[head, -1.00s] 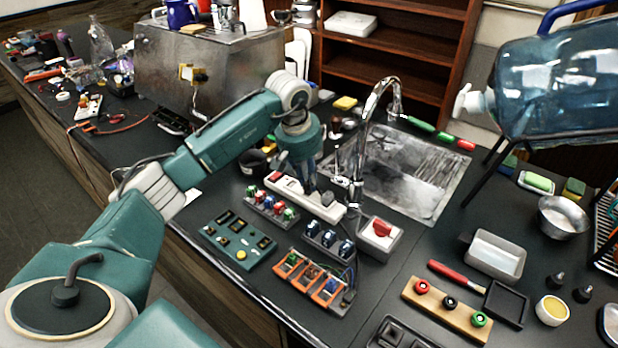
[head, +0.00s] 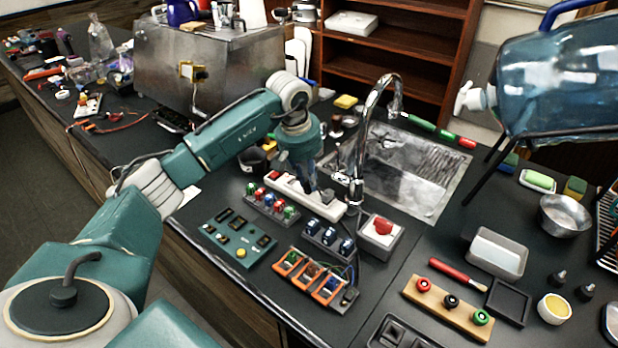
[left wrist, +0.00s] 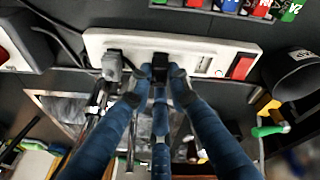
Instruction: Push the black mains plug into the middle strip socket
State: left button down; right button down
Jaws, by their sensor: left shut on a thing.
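The white power strip (head: 280,189) lies on the dark counter in front of the sink; it also shows across the left wrist view (left wrist: 215,47). My left gripper (left wrist: 160,72) is shut on the black mains plug (left wrist: 160,63) and holds it at the strip's middle socket. I cannot tell how deep the plug sits. A grey plug (left wrist: 112,66) stands in the socket to its left in the wrist view. To its right are an open socket (left wrist: 203,65) and the red switch (left wrist: 242,67). In the head view my left gripper (head: 307,188) reaches down to the strip. My right gripper is not in view.
The tap (head: 358,150) stands close behind the strip, beside the sink (head: 425,175). In front are terminal blocks (head: 272,206), a green control panel (head: 237,238) and an orange-framed block (head: 312,278). A red-button box (head: 381,236) sits to the right.

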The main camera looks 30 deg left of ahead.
pick_arm(q)
jog(key=shift+f, duration=0.1)
dwell(0.5)
jog(key=c, duration=1.7)
grip_release()
jog(key=shift+o, duration=0.8)
jog(key=v, duration=1.2)
